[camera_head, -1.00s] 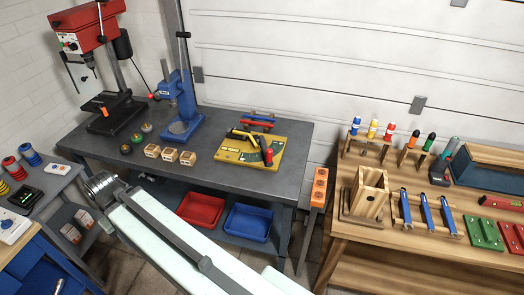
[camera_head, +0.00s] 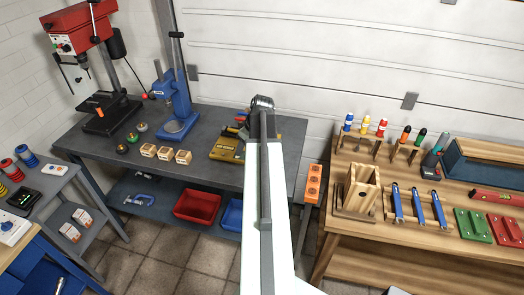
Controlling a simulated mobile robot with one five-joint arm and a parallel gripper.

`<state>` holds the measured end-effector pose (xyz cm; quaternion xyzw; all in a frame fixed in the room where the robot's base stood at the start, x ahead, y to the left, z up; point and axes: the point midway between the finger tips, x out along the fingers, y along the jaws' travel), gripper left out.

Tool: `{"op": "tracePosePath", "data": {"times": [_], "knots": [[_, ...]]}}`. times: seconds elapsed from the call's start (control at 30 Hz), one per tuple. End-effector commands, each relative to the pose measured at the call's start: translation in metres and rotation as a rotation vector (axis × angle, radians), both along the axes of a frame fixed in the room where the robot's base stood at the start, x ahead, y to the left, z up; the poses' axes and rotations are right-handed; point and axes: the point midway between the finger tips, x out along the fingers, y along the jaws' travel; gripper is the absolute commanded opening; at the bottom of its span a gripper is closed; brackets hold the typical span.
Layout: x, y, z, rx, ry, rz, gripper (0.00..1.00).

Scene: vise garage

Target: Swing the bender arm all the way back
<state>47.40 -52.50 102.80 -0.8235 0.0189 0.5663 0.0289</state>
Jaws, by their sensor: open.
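The bender's yellow base (camera_head: 226,149) is on the dark grey workbench, right of the blue press. Only its left part shows; my raised arm hides the rest, including the bender arm with its red grip, so I cannot tell its present angle. My arm reaches forward and up across the picture, its end joint (camera_head: 262,103) beyond the bender's place in the picture. My gripper is not in view; it is hidden behind the end of my arm.
A blue press (camera_head: 176,105) and three small wooden blocks (camera_head: 165,153) stand left of the bender. A red drill press (camera_head: 75,30) is at the far left. A wooden table (camera_head: 350,225) with tools stands right.

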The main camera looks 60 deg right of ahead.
Motion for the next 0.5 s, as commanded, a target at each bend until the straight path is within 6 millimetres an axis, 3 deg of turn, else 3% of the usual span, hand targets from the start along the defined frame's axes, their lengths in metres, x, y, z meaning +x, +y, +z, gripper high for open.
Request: {"op": "tracePosePath", "data": {"times": [0.03,0.1,0.2,0.5], "knots": [[-0.023,-0.027,0.004,-0.011,-0.013,-0.026,0.47],[-0.047,-0.046,0.006,-0.021,-0.021,-0.05,0.47],[-0.066,-0.061,0.007,-0.027,-0.025,-0.076,0.47],[-0.071,-0.065,-0.002,-0.029,-0.026,-0.084,0.47]]}}
